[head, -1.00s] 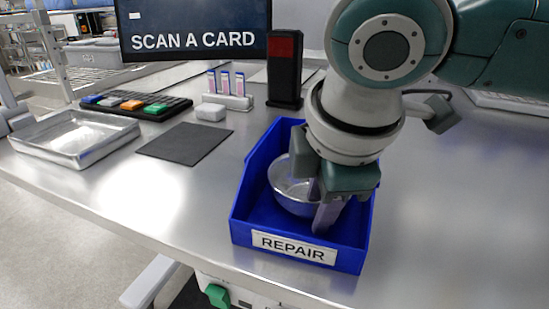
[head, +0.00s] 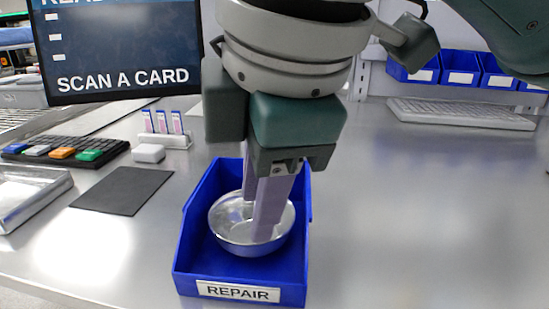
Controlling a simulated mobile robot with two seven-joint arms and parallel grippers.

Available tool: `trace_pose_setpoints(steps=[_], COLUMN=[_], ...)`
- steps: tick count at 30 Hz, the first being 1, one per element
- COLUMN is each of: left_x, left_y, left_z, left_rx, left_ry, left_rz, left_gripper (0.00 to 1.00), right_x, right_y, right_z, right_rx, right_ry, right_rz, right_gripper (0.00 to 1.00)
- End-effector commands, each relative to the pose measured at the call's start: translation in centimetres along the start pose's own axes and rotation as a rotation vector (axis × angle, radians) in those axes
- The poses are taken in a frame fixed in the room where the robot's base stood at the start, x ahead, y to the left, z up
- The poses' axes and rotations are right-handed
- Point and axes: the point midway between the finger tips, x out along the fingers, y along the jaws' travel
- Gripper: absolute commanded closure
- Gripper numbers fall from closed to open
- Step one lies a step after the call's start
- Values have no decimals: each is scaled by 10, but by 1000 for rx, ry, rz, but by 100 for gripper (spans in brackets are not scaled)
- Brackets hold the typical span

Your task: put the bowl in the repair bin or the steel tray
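The round metal bowl (head: 222,222) sits inside the blue repair bin (head: 190,255), which carries a REPAIR label on its front. My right gripper (head: 258,220) points down over the bowl from above. Its nearer finger crosses in front of the bowl's inside and reaches down to near the front rim; the farther finger is partly hidden behind it. I cannot tell if the fingers still pinch the rim. The steel tray (head: 40,200) is at the left edge, partly cut off. My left gripper is not in view.
A dark mat (head: 122,190) lies left of the bin. Behind it are a white block (head: 148,153), a small holder with cards (head: 165,130) and a keypad with coloured keys (head: 65,148). A keyboard (head: 460,113) and blue bins (head: 462,70) are at the back right. The right tabletop is clear.

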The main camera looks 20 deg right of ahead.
Motion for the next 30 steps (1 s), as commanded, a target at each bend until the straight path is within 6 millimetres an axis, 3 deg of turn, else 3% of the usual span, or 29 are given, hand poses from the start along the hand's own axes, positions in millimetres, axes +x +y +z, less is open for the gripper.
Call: trace_pose_setpoints(steps=[6, 10, 14, 21, 25, 30], left_x=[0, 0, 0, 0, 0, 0], left_y=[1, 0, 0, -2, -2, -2], left_z=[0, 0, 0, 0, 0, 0], left_rx=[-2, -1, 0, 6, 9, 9], left_ry=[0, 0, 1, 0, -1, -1], left_rz=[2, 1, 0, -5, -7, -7], left_gripper=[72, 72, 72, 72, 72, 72], right_x=[21, 33, 49, 67, 68, 67], right_y=[-54, -78, -104, -159, -175, -179], right_z=[-38, -34, -4, 83, 107, 114], right_rx=[243, 503, 793, 1161, 1228, 1244], right_ry=[229, 302, 276, 61, -11, -32], right_rz=[-88, -125, -136, -83, -59, -50], right_gripper=[61, 61, 61, 61, 61, 61])
